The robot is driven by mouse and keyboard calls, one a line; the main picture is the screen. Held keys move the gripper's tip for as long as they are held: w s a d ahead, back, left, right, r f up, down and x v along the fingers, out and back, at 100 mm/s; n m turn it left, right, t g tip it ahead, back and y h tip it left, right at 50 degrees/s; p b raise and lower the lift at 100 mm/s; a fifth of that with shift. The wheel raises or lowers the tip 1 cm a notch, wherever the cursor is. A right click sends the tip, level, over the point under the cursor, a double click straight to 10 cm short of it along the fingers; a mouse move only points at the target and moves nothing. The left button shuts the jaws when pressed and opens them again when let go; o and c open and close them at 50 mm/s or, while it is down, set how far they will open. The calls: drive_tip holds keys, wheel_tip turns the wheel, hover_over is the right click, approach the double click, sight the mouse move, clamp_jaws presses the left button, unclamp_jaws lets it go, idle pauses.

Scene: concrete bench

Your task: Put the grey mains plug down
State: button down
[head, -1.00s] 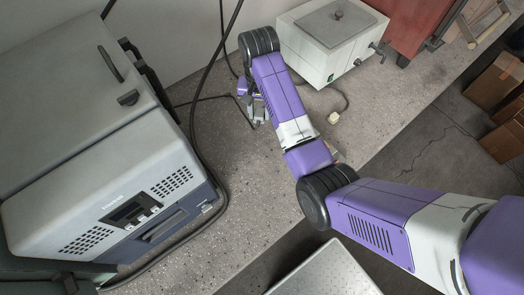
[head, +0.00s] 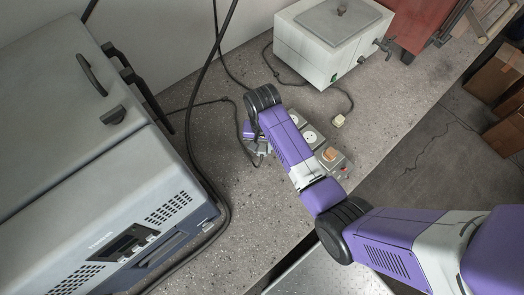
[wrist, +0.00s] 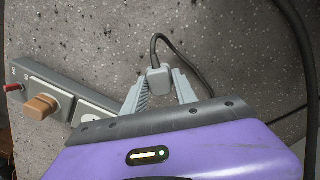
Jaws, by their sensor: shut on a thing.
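The grey mains plug (wrist: 158,82) sits between the two fingers of my gripper (wrist: 158,92) in the wrist view, and its dark cable rises from it and bends away to the right. My gripper is shut on the plug. In the head view my gripper (head: 256,150) is low over the bench, partly hidden by my arm, and the plug is hard to make out there. I cannot tell whether the plug touches the bench. A grey socket strip (head: 330,160) lies to the right of my gripper, partly behind my arm; it also shows in the wrist view (wrist: 62,84).
A brown plug (wrist: 40,107) sits in the strip near a red switch (wrist: 13,87). A large grey oven-like unit (head: 130,240) stands at the left, a white box (head: 325,45) at the back. A cream plug (head: 339,120) lies loose. Speckled bench (head: 235,210) is bare in front.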

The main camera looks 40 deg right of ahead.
sight(262, 153)
drive_tip(key=shift+f+b, duration=1.55)
drive_tip(key=shift+f, duration=0.4)
drive_tip(key=shift+f, duration=0.6)
drive_tip(key=c, duration=1)
unclamp_jaws()
wheel_tip(262, 153, up, 13)
drive_tip(key=shift+r, duration=0.15)
